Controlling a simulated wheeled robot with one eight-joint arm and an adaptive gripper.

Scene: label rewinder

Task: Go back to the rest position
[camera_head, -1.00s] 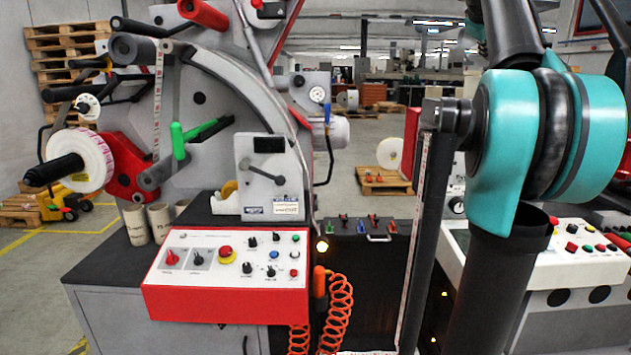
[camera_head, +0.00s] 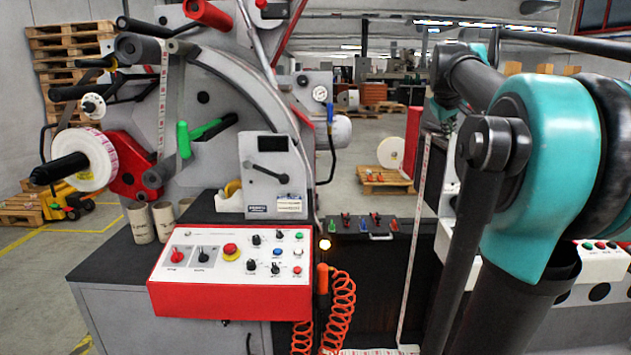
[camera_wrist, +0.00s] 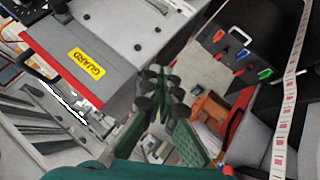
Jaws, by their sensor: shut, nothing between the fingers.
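My gripper (camera_wrist: 162,100) shows in the wrist view as dark green fingers with black joints, and it is shut with nothing between the fingers. It hangs in the air with a grey machine cover marked GUARD (camera_wrist: 86,64) to its left. In the head view my dark and teal arm is folded at the right side, in front of the right-hand machine. I cannot make out the fingers there.
The label rewinder's red-edged control panel (camera_head: 232,262) stands left of my arm. A printed label web (camera_head: 415,230) runs down beside my arm and also shows in the wrist view (camera_wrist: 288,100). An orange coiled hose (camera_head: 340,310) hangs below the panel.

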